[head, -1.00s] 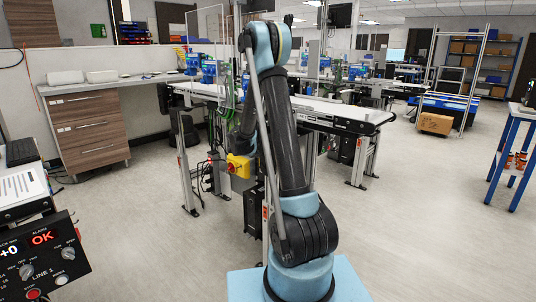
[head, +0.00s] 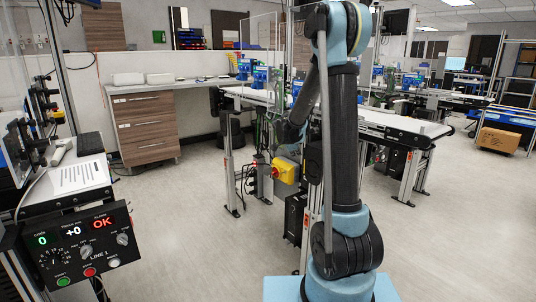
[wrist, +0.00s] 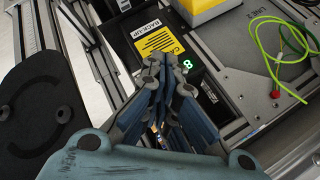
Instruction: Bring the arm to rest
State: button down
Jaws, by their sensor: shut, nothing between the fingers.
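My arm (head: 345,140) stands upright in the head view, its light blue and black links rising from the blue base at the bottom. Its far end is folded behind, and the fingertips cannot be made out there. In the wrist view my gripper (wrist: 170,72) shows its blue-grey fingers brought together, with nothing seen between them. Beyond the fingers are a black box with a yellow label (wrist: 158,45) and a lit green digit. I cannot tell how far they are from the fingertips.
A control panel (head: 85,245) and a bench with papers (head: 82,178) stand at the left. A wooden drawer cabinet (head: 147,127) is behind. A conveyor (head: 415,124) runs behind my arm, near a yellow box (head: 285,170). A cardboard box (head: 498,141) lies at the right. Open floor spreads between.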

jog(key=s+d+r+n+g+y, duration=0.1)
jog(key=s+d+r+n, duration=0.2)
jog(key=s, duration=0.9)
jog(key=s+d+r+n+g+y, duration=0.1)
jog(key=s+r+n+g, duration=0.15)
jog(key=s+n, duration=0.65)
jog(key=s+f+n+g+y, duration=0.1)
jog(key=s+f, duration=0.3)
jog(key=s, duration=1)
jog(key=s+d+f+n+g+y, duration=0.1)
jog(key=s+f+n, duration=0.3)
jog(key=s, duration=1)
jog(key=shift+s+f, duration=0.15)
jog(key=shift+f, duration=0.35)
jog(key=shift+w+f, duration=0.2)
jog(key=shift+w, duration=0.25)
